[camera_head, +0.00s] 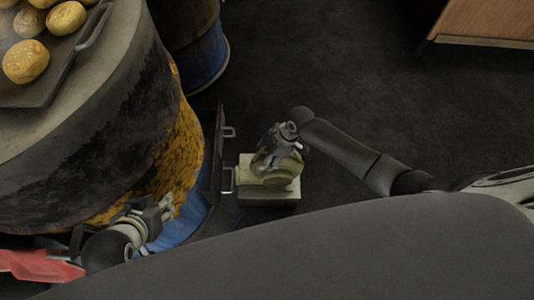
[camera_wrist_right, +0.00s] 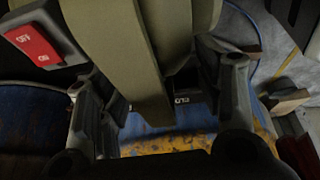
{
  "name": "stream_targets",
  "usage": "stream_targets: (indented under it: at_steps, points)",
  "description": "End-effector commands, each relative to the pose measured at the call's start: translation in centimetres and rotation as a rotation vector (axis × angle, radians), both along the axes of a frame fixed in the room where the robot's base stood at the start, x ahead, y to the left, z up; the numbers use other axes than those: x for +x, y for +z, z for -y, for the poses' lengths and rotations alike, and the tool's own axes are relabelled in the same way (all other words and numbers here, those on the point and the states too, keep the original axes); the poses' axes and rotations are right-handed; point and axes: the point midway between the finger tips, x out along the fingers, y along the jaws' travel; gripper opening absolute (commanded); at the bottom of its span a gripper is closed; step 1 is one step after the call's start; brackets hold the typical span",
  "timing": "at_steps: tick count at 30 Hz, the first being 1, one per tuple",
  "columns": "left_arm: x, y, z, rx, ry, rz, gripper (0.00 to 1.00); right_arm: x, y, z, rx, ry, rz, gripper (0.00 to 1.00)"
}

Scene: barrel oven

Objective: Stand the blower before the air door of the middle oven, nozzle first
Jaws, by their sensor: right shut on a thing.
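The olive-green blower (camera_head: 275,176) is low on the floor side of the near barrel oven (camera_head: 130,130), on or over a pale block-like base (camera_head: 268,196). My right gripper (camera_head: 279,152) reaches down onto it from above. In the right wrist view the blower's body (camera_wrist_right: 145,60) lies between both fingers of the right gripper (camera_wrist_right: 160,115). The dark air door (camera_head: 217,150) with two metal handles stands at the oven's right side, just left of the blower. The nozzle is not clearly visible. My left gripper (camera_head: 152,215) is in front of the oven's yellow-blue lower wall, its jaw opening unclear.
A tray (camera_head: 50,92) with several buns lies on the oven top. Another blue-based barrel (camera_head: 205,60) stands behind. A wooden piece of furniture (camera_head: 490,22) is at the upper right. The dark floor (camera_head: 330,80) between is clear. A red switch (camera_wrist_right: 32,43) shows in the wrist view.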

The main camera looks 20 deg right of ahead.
Motion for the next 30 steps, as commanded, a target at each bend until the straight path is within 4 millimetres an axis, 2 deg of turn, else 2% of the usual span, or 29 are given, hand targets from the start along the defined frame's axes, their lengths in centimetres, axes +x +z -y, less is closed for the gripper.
stream_targets:
  at_steps: [1, 14, 15, 21, 28, 29, 30]
  points:
    - [0.3, 0.3, 0.0, -0.002, 0.000, 0.013, 0.40, 0.8, 0.9, -0.3, 0.012, 0.000, 0.020, 0.05]
    - [0.8, 0.5, 0.2, -0.007, -0.001, 0.035, 0.40, 0.8, 0.7, -0.3, 0.011, 0.000, 0.021, 0.05]
    - [0.8, 0.5, 0.2, -0.007, -0.001, 0.035, 0.40, 0.8, 0.7, -0.3, 0.011, 0.000, 0.021, 0.62]
    - [0.9, 0.6, 0.2, -0.008, -0.002, 0.040, 0.40, 0.5, 0.4, -0.2, 0.007, 0.000, 0.014, 0.86]
    - [1.0, 0.6, 0.2, -0.007, -0.002, 0.041, 0.40, 0.3, 0.1, -0.1, 0.004, 0.001, 0.008, 0.86]
    - [1.1, 0.6, 0.2, -0.007, -0.001, 0.045, 0.40, -0.6, -0.8, 0.2, -0.008, 0.002, -0.013, 0.86]
    - [1.6, 1.2, 0.1, -0.006, 0.000, 0.066, 0.40, -0.6, -0.8, 0.2, -0.008, 0.001, -0.013, 0.86]
